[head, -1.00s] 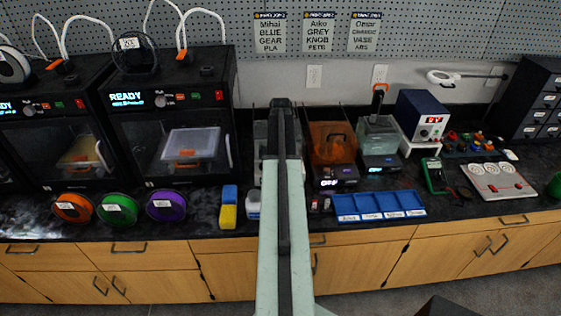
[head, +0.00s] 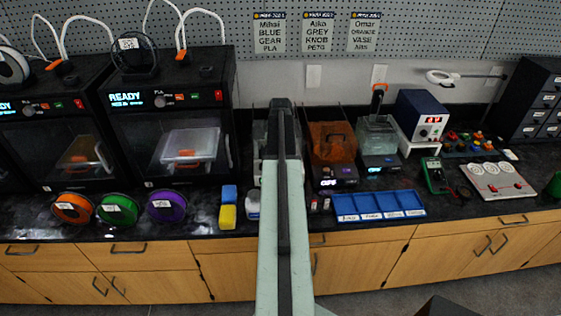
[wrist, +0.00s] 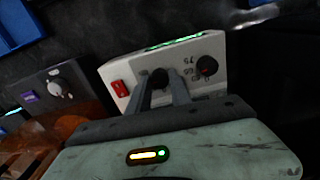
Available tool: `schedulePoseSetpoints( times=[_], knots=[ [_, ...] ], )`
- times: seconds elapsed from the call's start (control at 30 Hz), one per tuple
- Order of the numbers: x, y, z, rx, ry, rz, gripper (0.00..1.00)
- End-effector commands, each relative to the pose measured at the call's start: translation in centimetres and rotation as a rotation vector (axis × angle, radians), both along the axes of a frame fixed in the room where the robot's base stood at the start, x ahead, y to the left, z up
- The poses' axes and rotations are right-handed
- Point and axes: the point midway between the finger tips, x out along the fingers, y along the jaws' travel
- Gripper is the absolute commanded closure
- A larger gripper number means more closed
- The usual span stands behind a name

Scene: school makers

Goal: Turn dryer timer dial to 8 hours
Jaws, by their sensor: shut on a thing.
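In the wrist view, the dryer (wrist: 133,72) is a white box with a lit green display on its top edge, a red switch (wrist: 120,88) and two dark dials. My gripper (wrist: 162,82) reaches to its front and is shut on the middle black dial (wrist: 159,76), one finger at each side. I take this as the timer dial; its pointer and hour marks are hidden or too blurred to read. The other dial (wrist: 207,66) has a red mark and numbers such as 75 beside it. In the head view my arm hides the dryer's front and my gripper.
A grey-knobbed device (wrist: 55,88) and an orange see-through box stand left in the wrist view. In the head view, an orange dryer-like box (head: 332,150), a blue tray (head: 378,216) and yellow and blue blocks (head: 228,216) stand near my arm.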

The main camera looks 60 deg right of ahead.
Motion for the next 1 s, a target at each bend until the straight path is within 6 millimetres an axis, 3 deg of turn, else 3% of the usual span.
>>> schedulePoseSetpoints(
  times=[0.5, 1.0],
  knots=[
    [0.1, 0.17, -0.03, 0.004, 0.0, -0.38, 1.0],
    [0.14, 0.23, -0.03, 0.005, -0.001, -0.484, 1.0]
  ],
)
